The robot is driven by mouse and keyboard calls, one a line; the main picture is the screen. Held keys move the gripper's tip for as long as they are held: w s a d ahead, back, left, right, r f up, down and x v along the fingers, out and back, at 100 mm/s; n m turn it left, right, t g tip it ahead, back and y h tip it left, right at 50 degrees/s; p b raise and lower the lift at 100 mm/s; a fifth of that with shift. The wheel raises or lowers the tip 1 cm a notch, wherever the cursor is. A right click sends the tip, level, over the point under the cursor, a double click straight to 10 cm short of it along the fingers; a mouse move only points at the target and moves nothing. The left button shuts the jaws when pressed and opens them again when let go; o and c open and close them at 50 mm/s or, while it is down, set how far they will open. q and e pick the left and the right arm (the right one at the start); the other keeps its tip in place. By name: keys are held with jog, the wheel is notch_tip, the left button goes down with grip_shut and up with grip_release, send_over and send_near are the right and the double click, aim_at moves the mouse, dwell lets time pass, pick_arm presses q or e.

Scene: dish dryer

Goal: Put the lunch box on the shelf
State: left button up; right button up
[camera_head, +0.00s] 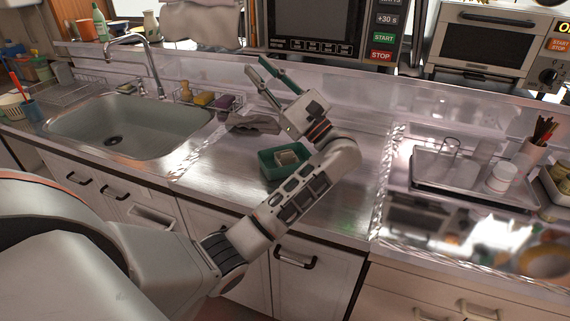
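A small green open box (271,169), which looks like the lunch box, sits on the metal counter, with a pale block (287,158) inside it. My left forearm passes just to its right and hides part of the counter there. My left gripper (257,65) is beyond the box, raised over the back of the counter and pointing up and left, away from it. Its fingers are apart with nothing clear between them. A teal strip runs along the right finger; I cannot tell what it is. My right gripper is not in view.
A sink (135,125) with a faucet (140,50) lies to the left. A grey cloth (252,123) lies behind the box. A microwave (325,28) and toaster oven (484,40) stand along the back. A metal tray (440,180) with cups sits at right.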

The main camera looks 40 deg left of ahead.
pick_arm(q)
jog(key=w+d+f+m+t+h, duration=0.2)
jog(key=w+d+f+m+h, duration=0.1)
jog(key=f, duration=0.5)
jog(key=w+d+f+m+t+h, duration=0.2)
jog(key=w+d+f+m+h, duration=0.2)
jog(key=f, duration=0.4)
jog(key=w+d+f+m+t+h, duration=0.2)
jog(key=w+d+f+m+h, duration=0.1)
jog(key=f, duration=0.5)
jog(key=shift+w+d+m+t+h, duration=0.1)
jog(key=shift+d+m+t+h, duration=0.1)
jog(key=shift+d+m+h, duration=0.4)
jog(key=shift+w+d+m+t+h, duration=0.1)
jog(key=shift+d+m+t+h, duration=0.15)
jog(key=shift+h, duration=0.55)
jog(key=x, duration=0.7)
jog(key=shift+a+f+b, duration=0.25)
jog(key=shift+b, duration=0.15)
jog(key=shift+s, duration=0.1)
jog(key=shift+r, duration=0.1)
grip_shut()
